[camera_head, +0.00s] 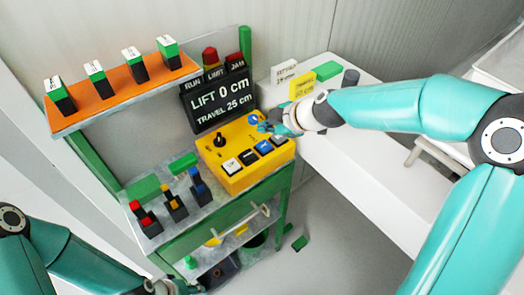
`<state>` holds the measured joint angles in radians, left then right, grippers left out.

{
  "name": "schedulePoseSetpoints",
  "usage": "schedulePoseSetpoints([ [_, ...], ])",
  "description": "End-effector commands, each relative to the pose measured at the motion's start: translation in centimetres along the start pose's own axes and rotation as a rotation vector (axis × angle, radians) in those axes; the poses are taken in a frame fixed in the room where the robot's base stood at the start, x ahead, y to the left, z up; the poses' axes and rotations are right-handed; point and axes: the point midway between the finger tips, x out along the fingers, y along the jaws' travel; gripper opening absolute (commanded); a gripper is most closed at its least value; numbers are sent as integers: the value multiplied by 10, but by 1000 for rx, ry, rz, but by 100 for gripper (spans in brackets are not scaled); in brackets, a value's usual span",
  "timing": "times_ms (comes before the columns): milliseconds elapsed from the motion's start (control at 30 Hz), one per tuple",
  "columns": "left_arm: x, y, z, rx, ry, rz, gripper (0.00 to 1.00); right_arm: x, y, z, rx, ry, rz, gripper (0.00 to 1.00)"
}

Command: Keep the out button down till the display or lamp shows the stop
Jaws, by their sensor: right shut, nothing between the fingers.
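A yellow control box (240,183) stands on the green bench with a row of white, black and blue push buttons (264,147) and a black knob (218,140). The button labels are too small to read, so I cannot tell which is the out button. Behind it a black display (218,100) reads LIFT 0 cm, TRAVEL 25 cm, with RUN, LIMIT and JAM labels above. My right gripper (266,124) is shut and empty over the box's back right corner, beside a round blue part. My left gripper (180,288) is cut off at the bottom edge.
An orange shelf (122,92) holds several green-topped black blocks at the upper left. Red, yellow and blue-marked black parts (174,204) stand left of the box. A white table (372,180) at the right carries yellow and green blocks. A lower shelf holds small items.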

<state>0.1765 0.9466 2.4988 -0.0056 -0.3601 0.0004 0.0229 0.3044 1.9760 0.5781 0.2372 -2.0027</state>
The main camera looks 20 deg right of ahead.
Motion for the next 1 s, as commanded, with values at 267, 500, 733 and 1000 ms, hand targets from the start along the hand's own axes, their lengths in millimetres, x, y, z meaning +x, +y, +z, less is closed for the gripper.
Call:
schedulePoseSetpoints([
  [267, 35, -13, 0, 0, 0, 0, 40, 25, -18, 19, 0, -1, 1, 0],
  [500, 40, -14, 0, 0, 0, 0, 40, 28, -20, 21, 1, -1, 1, 0],
  [733, 39, -14, 0, 0, 0, 0, 40, 27, -20, 21, 1, -2, 1, 0],
  [1000, 39, -14, 0, 0, 0, 0, 40, 27, -20, 21, 1, -2, 0, 0],
])
